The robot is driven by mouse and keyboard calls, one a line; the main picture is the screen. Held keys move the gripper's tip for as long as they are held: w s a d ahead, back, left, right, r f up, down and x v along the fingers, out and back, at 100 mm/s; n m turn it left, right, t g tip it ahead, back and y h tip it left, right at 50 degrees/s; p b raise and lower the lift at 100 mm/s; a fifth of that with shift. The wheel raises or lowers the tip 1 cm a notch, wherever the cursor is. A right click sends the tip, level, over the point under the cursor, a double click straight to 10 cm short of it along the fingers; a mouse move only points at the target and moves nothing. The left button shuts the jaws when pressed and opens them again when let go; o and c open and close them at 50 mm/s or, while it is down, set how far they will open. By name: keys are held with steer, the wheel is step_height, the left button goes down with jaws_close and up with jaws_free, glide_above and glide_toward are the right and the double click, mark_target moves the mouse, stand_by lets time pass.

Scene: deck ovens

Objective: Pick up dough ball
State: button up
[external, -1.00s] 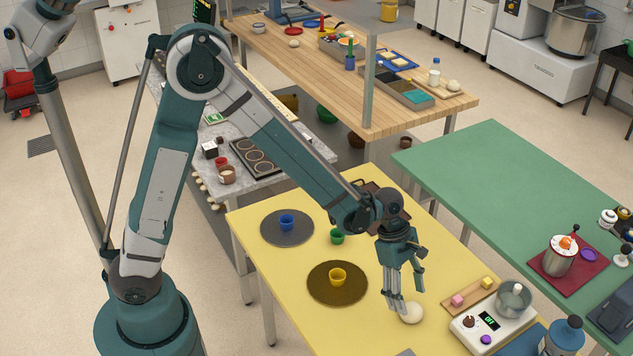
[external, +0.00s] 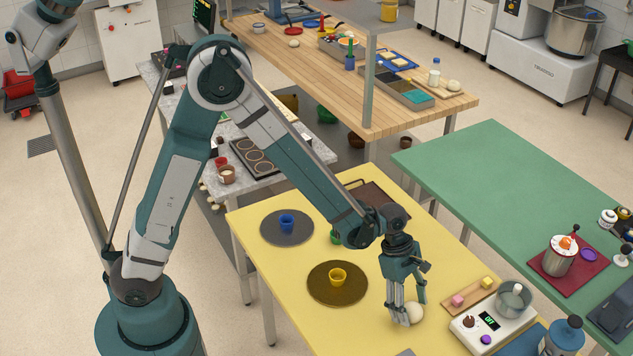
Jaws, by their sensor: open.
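A pale, round dough ball (external: 415,313) lies on the yellow table (external: 300,264), left of the white scale. My gripper (external: 411,312) points down at it with open fingers. One finger set covers the ball's left side and another finger hangs behind it at the upper right. Whether the fingers touch the ball, I cannot tell. The ball rests on the table.
Right of the ball stand a white scale (external: 490,320) with a metal bowl (external: 514,298) and a wooden board (external: 466,297) with pink and yellow cubes. A dark round mat (external: 350,293) with a yellow cup (external: 338,277) lies to the left. A blue bottle (external: 564,337) stands at lower right.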

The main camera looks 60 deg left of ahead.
mark_target(411, 306)
steer(key=c, duration=0.9)
steer(key=shift+r, duration=0.15)
steer(key=shift+r+p, duration=0.8)
steer(key=shift+r, duration=4.1)
